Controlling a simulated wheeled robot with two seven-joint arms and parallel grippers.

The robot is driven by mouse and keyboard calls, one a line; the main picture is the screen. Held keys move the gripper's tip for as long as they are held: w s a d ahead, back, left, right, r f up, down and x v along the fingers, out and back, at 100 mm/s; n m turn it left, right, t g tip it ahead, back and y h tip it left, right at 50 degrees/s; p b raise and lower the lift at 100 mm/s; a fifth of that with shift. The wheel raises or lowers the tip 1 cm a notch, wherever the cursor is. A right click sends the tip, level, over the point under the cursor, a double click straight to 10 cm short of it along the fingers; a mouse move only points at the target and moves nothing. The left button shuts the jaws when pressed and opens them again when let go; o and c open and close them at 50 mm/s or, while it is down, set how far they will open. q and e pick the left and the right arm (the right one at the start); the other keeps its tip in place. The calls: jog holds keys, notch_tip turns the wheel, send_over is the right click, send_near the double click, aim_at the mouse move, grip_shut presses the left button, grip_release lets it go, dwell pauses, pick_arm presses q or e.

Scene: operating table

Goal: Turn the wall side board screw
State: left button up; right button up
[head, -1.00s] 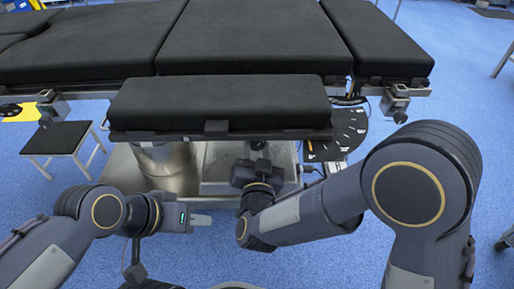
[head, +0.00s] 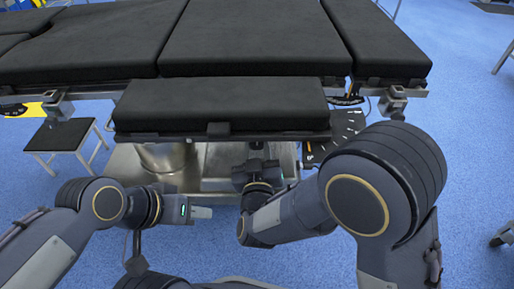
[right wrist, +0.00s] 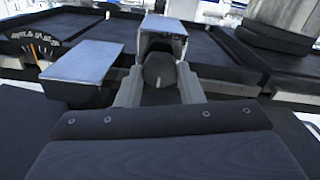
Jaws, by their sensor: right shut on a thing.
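The screw shows as a dark rounded knob (right wrist: 158,70) beneath a silver-topped block in the right wrist view. My right gripper (right wrist: 160,88) has its two grey fingers on either side of this knob and is shut on it. In the head view my right gripper (head: 257,172) is at the front edge of the small padded board (head: 220,103), and its fingertips are hidden. My left gripper (head: 203,212) is to the left, over the floor, apart from the table and with nothing visible in it. Its fingers overlap from this angle, so its opening does not show.
The black-padded operating table (head: 250,40) spans the back. A metal column (head: 165,165) stands beneath the board. A small stool (head: 60,135) is at the left.

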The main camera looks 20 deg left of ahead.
jog(key=shift+f, duration=0.15)
jog(key=o, duration=1)
jog(key=p+v, duration=0.1)
jog(key=v, duration=0.7)
